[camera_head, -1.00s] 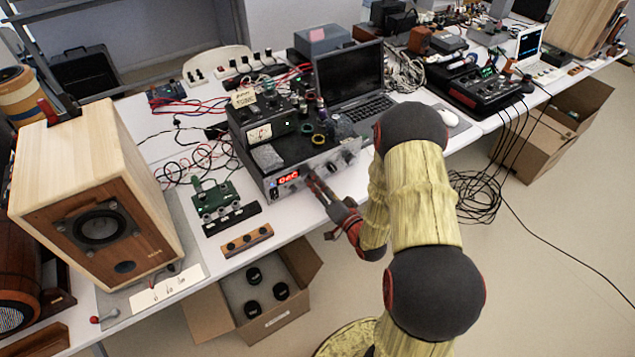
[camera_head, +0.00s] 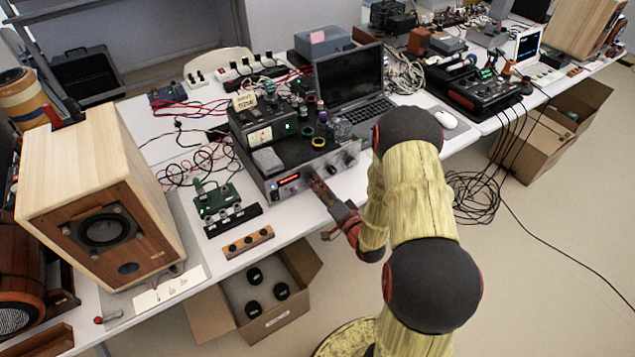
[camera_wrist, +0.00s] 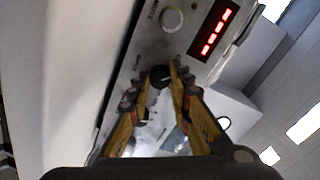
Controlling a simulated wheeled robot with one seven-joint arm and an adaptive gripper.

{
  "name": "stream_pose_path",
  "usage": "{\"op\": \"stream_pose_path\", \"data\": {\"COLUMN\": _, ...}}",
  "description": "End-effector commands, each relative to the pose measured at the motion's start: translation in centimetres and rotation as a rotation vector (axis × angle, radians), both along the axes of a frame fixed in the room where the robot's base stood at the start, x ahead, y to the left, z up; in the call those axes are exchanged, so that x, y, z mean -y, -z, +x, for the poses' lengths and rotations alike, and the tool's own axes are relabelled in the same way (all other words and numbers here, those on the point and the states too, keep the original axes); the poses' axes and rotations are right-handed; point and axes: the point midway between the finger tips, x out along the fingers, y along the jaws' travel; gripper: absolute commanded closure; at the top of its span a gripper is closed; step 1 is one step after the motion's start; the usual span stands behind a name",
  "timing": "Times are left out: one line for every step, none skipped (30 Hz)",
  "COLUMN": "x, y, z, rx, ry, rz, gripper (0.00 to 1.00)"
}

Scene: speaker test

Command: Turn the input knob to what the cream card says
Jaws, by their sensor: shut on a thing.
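The silver amplifier (camera_head: 262,178) stands near the table's front edge, its front panel facing my arm. Its red display (camera_head: 288,180) is lit and also shows in the wrist view (camera_wrist: 213,30) as a row of red marks. My gripper (camera_wrist: 163,78) is at the panel, shut on a small dark knob (camera_wrist: 160,75) between its fingertips. The knob's pointer cannot be made out. In the head view my gripper (camera_head: 314,182) hides that knob. The cream card (camera_head: 244,101) stands on the equipment above the amplifier; its lettering is too small to read surely.
A round pale button (camera_wrist: 171,19) sits beside the display. An open carton (camera_head: 215,315) is below the table edge.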

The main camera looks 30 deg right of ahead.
Motion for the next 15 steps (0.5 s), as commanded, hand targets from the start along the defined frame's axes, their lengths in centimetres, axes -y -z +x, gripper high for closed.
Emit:
{"op": "stream_pose_path", "data": {"x": 0.02, "y": -0.10, "z": -0.07, "rx": -0.004, "ry": 0.001, "rz": 0.044, "gripper": 1.00}}
{"op": "stream_pose_path", "data": {"x": 0.01, "y": -0.11, "z": -0.07, "rx": -0.005, "ry": 0.001, "rz": 0.072, "gripper": 1.00}}
{"op": "stream_pose_path", "data": {"x": 0.01, "y": -0.11, "z": -0.07, "rx": -0.006, "ry": 0.001, "rz": 0.111, "gripper": 1.00}}
{"op": "stream_pose_path", "data": {"x": 0.02, "y": -0.11, "z": -0.06, "rx": -0.007, "ry": 0.001, "rz": 0.139, "gripper": 1.00}}
{"op": "stream_pose_path", "data": {"x": 0.04, "y": -0.11, "z": -0.05, "rx": -0.008, "ry": 0.001, "rz": 0.167, "gripper": 1.00}}
{"op": "stream_pose_path", "data": {"x": 0.04, "y": -0.11, "z": -0.05, "rx": -0.009, "ry": 0.001, "rz": 0.206, "gripper": 1.00}}
{"op": "stream_pose_path", "data": {"x": 0.04, "y": -0.11, "z": -0.05, "rx": -0.009, "ry": 0.002, "rz": 0.234, "gripper": 1.00}}
{"op": "stream_pose_path", "data": {"x": 0.04, "y": -0.12, "z": -0.05, "rx": -0.010, "ry": 0.002, "rz": 0.263, "gripper": 1.00}}
{"op": "stream_pose_path", "data": {"x": 0.04, "y": -0.12, "z": -0.05, "rx": -0.012, "ry": 0.002, "rz": 0.301, "gripper": 1.00}}
{"op": "stream_pose_path", "data": {"x": 0.03, "y": -0.12, "z": -0.06, "rx": -0.013, "ry": 0.002, "rz": 0.329, "gripper": 1.00}}
{"op": "stream_pose_path", "data": {"x": 0.04, "y": -0.10, "z": -0.06, "rx": -0.015, "ry": 0.002, "rz": 0.358, "gripper": 1.00}}
{"op": "stream_pose_path", "data": {"x": 0.04, "y": -0.08, "z": -0.06, "rx": -0.016, "ry": 0.002, "rz": 0.396, "gripper": 1.00}}
{"op": "stream_pose_path", "data": {"x": 0.04, "y": -0.05, "z": -0.06, "rx": -0.017, "ry": 0.002, "rz": 0.425, "gripper": 1.00}}
{"op": "stream_pose_path", "data": {"x": 0.04, "y": -0.04, "z": -0.06, "rx": -0.018, "ry": 0.002, "rz": 0.453, "gripper": 1.00}}
{"op": "stream_pose_path", "data": {"x": 0.05, "y": -0.05, "z": -0.06, "rx": -0.019, "ry": 0.002, "rz": 0.491, "gripper": 1.00}}
